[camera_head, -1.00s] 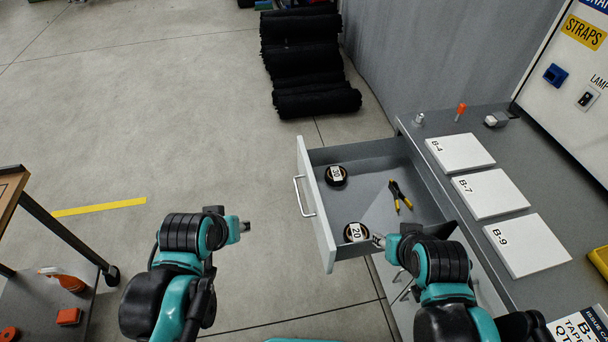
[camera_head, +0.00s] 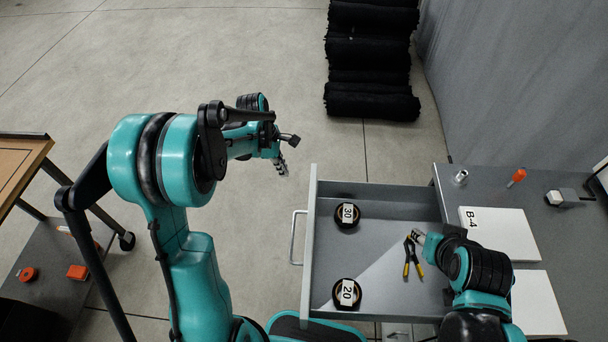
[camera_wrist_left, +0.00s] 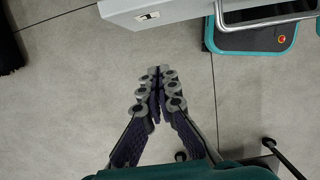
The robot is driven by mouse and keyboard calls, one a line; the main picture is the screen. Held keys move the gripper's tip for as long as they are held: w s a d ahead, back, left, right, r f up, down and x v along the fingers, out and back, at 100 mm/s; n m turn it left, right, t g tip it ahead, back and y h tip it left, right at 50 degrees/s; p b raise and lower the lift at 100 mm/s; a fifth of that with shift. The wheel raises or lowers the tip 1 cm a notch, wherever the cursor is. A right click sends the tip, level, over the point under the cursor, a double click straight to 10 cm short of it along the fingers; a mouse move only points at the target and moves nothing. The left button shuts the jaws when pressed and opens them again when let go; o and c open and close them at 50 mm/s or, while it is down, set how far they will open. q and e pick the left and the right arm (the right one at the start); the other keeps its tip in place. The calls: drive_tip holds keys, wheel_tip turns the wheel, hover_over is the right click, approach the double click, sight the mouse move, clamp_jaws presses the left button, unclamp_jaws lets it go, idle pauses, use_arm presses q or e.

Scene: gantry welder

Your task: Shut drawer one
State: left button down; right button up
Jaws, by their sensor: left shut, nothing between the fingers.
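The drawer (camera_head: 385,270) is pulled out of the grey cabinet and stands open. Its pale front (camera_head: 309,235) faces left, with a bar handle (camera_head: 294,238) on it. Inside lie two black rolls, marked 30 (camera_head: 347,215) and 20 (camera_head: 346,294), and yellow-handled pliers (camera_head: 412,258). My left gripper (camera_head: 283,168) is shut and empty, left of the front's far end and apart from it. In the left wrist view its fingertips (camera_wrist_left: 158,76) are together over the floor, with the drawer front (camera_wrist_left: 180,8) at the top. My right gripper (camera_head: 418,238) overlaps the drawer beside the pliers; its opening is unclear.
The cabinet top (camera_head: 450,184) holds white boxes, one marked B-4 (camera_head: 490,231), and an orange-capped item (camera_head: 516,177). Black rolled mats (camera_head: 372,60) lie at the back. A wooden-topped cart (camera_head: 18,165) stands at left.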

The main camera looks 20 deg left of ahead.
use_arm(q)
drive_tip(key=w+d+f+b, duration=0.1)
drive_tip(key=d+f+b, duration=0.3)
drive_tip(key=f, duration=0.5)
drive_tip(key=shift+d+f, duration=0.15)
drive_tip(key=shift+d, duration=0.9)
drive_tip(key=shift+d, duration=0.15)
drive_tip(key=w+d, duration=0.2)
drive_tip(key=d, duration=1)
drive_tip(key=w+d, duration=0.3)
drive_tip(key=d, duration=1)
drive_tip(key=w+d, duration=0.2)
drive_tip(key=d, duration=1)
drive_tip(key=shift+w+d, duration=0.35)
drive_tip(key=shift+w, duration=0.05)
drive_tip(key=shift+d, duration=0.2)
